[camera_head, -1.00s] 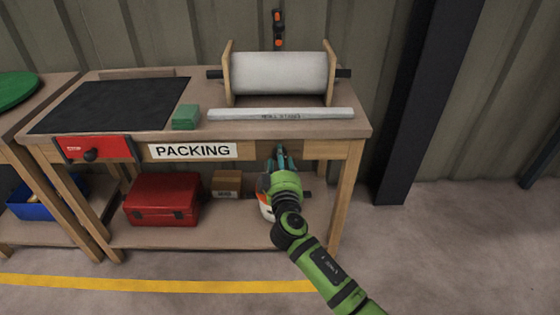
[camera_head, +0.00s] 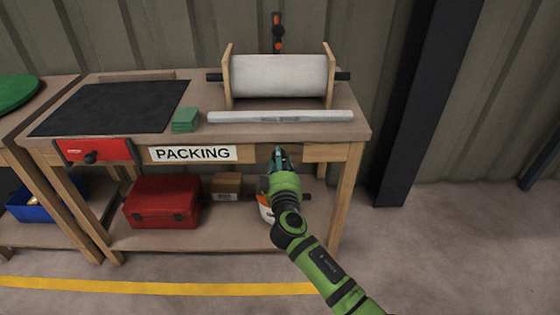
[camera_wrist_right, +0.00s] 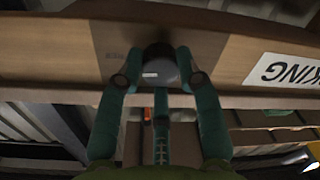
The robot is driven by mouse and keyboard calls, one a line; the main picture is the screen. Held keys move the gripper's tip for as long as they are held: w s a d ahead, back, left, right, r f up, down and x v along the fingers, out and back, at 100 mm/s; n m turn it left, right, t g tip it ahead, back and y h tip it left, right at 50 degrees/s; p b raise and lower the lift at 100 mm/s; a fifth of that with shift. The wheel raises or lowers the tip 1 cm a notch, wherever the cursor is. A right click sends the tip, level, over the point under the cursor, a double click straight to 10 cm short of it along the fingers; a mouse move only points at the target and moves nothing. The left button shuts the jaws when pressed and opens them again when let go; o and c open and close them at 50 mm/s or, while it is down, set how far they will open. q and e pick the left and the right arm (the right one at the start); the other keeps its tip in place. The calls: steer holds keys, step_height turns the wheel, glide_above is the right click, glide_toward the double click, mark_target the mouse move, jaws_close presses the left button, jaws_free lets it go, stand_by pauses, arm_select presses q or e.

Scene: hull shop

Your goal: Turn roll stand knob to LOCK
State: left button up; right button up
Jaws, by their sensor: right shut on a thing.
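My right gripper (camera_head: 279,158) reaches the front rail of the packing bench, right of the PACKING sign (camera_head: 194,153). In the right wrist view its teal fingers (camera_wrist_right: 160,84) are shut on a dark grey round knob (camera_wrist_right: 160,69), one finger on each side. A small pale mark shows on the knob's face. Faint lettering on the rail beside it is too small to read. The head view hides the knob behind the gripper. The roll stand (camera_head: 229,85) with its white roll (camera_head: 280,74) stands on the bench top above. My left gripper is not in view.
A pale bar (camera_head: 280,116) lies along the bench top's front, beside a green block (camera_head: 185,120) and black mat (camera_head: 110,107). A red toolbox (camera_head: 162,202) and cardboard box (camera_head: 226,185) sit on the lower shelf. A dark column (camera_head: 425,100) stands right of the bench.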

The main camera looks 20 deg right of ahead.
arm_select(q)
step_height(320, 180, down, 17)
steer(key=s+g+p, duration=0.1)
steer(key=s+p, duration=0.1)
steer(key=p, duration=0.5)
arm_select(e)
steer(key=n, duration=1.6)
steer(key=shift+a+g+h, duration=0.1)
steer(key=shift+g+h, duration=0.3)
steer(key=shift+n, duration=0.3)
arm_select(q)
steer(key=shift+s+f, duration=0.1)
arm_select(e)
steer(key=o, duration=0.9)
